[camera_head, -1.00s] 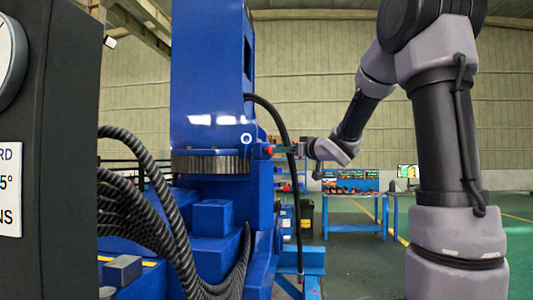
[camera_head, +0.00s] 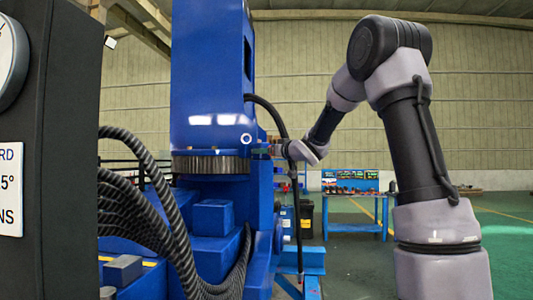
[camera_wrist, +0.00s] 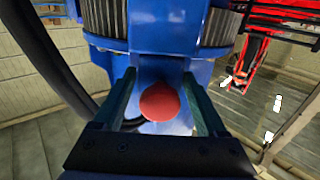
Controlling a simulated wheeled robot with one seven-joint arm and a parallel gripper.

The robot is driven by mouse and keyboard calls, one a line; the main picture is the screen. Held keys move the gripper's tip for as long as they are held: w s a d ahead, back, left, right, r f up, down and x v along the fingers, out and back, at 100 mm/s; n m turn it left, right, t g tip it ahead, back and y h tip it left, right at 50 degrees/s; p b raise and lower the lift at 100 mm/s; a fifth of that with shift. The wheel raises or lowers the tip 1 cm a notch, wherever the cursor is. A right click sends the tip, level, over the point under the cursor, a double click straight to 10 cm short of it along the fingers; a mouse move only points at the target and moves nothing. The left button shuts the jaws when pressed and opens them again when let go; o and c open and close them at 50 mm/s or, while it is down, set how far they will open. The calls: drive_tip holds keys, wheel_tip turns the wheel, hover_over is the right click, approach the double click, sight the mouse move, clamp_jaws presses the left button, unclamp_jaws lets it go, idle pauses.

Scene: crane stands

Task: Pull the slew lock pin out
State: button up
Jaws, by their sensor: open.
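The slew lock pin shows as a round red knob (camera_wrist: 160,101) in the wrist view, in front of the blue crane bracket (camera_wrist: 158,70). Its shaft is hidden behind the knob. My gripper (camera_wrist: 158,80) is open, with one dark green finger on each side of the knob. Whether a finger touches it I cannot tell. In the head view my gripper (camera_head: 269,150) is at the right side of the blue crane column (camera_head: 205,75), level with the toothed slew ring (camera_head: 210,163). There the knob is covered by the gripper.
A black hose (camera_head: 277,122) loops down beside my gripper and also shows at the left in the wrist view (camera_wrist: 55,65). Ribbed hoses (camera_head: 150,190) hang at the left. A blue workbench (camera_head: 352,213) stands behind. A dark gauge panel (camera_head: 65,150) fills the left edge.

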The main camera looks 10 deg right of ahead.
clamp_jaws()
idle(1.3)
